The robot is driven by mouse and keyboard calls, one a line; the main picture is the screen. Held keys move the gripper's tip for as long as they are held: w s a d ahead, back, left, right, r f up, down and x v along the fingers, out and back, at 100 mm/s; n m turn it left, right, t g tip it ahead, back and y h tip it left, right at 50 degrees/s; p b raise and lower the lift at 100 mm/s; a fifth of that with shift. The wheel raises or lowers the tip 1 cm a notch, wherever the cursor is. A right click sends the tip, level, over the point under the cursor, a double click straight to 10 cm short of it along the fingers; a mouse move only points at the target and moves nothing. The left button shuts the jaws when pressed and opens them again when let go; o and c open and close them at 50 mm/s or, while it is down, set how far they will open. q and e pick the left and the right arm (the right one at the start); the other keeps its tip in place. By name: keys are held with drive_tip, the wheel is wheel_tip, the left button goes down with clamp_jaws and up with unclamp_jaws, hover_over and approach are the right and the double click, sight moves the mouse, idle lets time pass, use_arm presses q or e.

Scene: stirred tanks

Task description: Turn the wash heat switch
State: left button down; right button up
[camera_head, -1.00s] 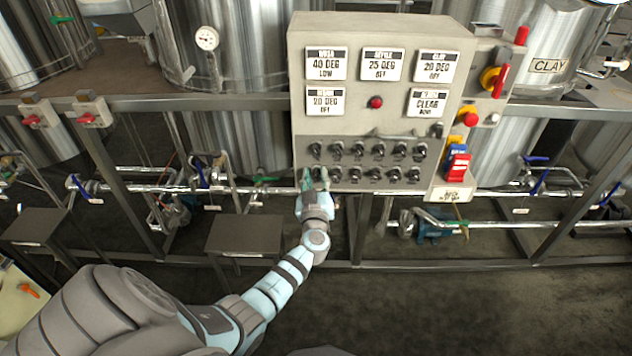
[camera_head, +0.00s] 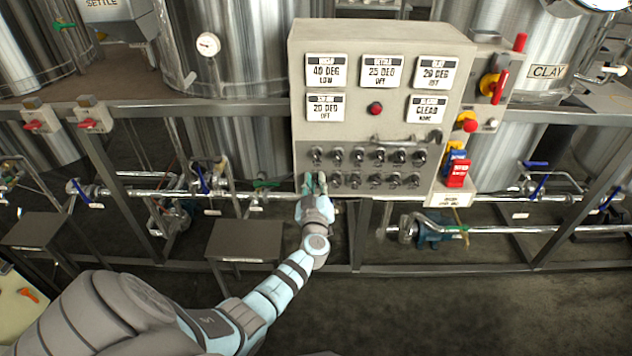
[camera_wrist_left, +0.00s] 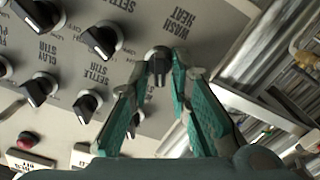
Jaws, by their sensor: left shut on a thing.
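The wash heat switch (camera_wrist_left: 158,68) is a small dark rotary knob on the grey control panel, under the label "WASH HEAT" in the left wrist view. My left gripper (camera_wrist_left: 160,75) has its teal fingers on both sides of this knob and is shut on it. In the head view my left gripper (camera_head: 315,182) is at the lower left corner of the panel (camera_head: 380,55), and its fingers hide the knob there. The "WASH" display card (camera_head: 326,70) reads 40 DEG, LOW. My right gripper is not in view.
Several other black knobs (camera_head: 377,154) stand close by in two rows. A red button (camera_head: 375,108), a handle bar (camera_head: 407,138) and a red-and-blue switch block (camera_head: 457,168) are also on the panel side. A steel frame rail and pipes (camera_head: 250,194) run beside and below the panel.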

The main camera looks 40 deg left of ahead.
use_arm(q)
drive_tip(key=n, duration=0.3)
drive_tip(key=shift+n+p, duration=0.4)
drive_tip(key=shift+f+n, duration=0.2)
drive_tip(key=shift+n, duration=1.3)
drive_tip(key=shift+s, duration=0.1)
drive_tip(key=c, duration=1.7)
unclamp_jaws()
drive_tip(key=v, duration=1.2)
